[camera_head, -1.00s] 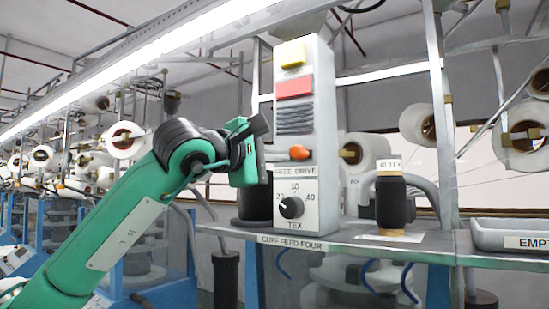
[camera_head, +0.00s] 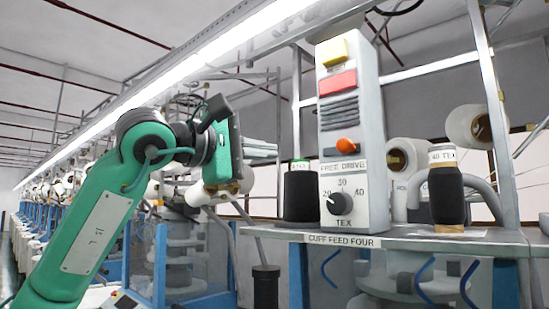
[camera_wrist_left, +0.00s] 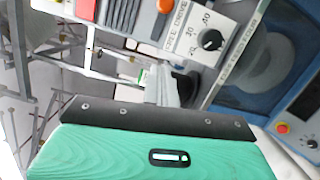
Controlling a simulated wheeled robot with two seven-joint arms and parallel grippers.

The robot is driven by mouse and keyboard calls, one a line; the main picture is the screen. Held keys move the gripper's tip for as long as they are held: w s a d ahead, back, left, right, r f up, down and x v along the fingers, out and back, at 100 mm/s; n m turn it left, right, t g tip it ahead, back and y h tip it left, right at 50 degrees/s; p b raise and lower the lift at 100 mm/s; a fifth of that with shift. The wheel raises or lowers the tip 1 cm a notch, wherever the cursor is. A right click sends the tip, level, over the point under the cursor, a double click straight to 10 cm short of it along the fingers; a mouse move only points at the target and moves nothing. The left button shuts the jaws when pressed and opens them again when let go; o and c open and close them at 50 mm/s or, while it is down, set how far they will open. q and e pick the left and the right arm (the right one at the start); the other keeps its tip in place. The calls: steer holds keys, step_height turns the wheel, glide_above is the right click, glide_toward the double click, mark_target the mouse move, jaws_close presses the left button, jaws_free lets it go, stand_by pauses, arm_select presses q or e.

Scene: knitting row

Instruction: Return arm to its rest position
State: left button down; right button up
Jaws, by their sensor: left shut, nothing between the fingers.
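My left arm, green with dark joints, comes in from the lower left in the head view. Its left gripper (camera_head: 226,150) is up in the air, left of the control box (camera_head: 350,120) and apart from it. In the wrist view the left gripper (camera_wrist_left: 155,118) spans the lower part of the picture, shut, with nothing seen held. The control box stands upright with a yellow button, a red button, an orange knob and a black TEX dial (camera_head: 336,203). The dial also shows in the wrist view (camera_wrist_left: 212,40). My right gripper is not in view.
The shelf (camera_head: 400,241) labelled CUFF FEED FOUR carries the box, a dark cone (camera_head: 299,195) left of it and a dark 40 TEX cone (camera_head: 447,198) right of it. Blue-framed machines and metal posts stand behind my arm. A post (camera_head: 497,120) rises at the right.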

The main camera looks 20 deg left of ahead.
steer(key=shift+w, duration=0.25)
